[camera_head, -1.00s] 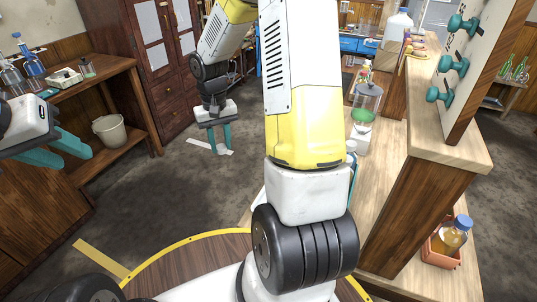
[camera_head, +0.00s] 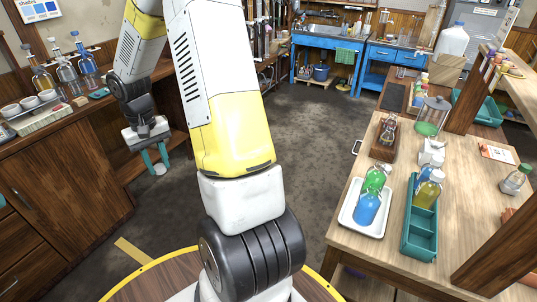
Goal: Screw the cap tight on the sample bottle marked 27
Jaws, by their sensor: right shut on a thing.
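My right gripper (camera_head: 155,158) hangs at the left of the view, in front of the left bench and above the floor. Its teal fingers are shut on a small pale thing (camera_head: 160,169), too small to identify. A small teal piece at the far left edge may be part of my left gripper; its state cannot be seen. No mark 27 can be read on any bottle. On the right bench a small green-capped bottle (camera_head: 515,179) stands alone. A green bottle (camera_head: 375,178) and a blue bottle (camera_head: 367,206) are in a white tray (camera_head: 348,217).
A teal divided bin (camera_head: 420,243) holds a yellowish bottle (camera_head: 428,190). A jar with a green base (camera_head: 432,116) and a wooden rack (camera_head: 384,151) stand behind. Several bottles stand on the left bench (camera_head: 100,110). The floor (camera_head: 290,130) between the benches is clear.

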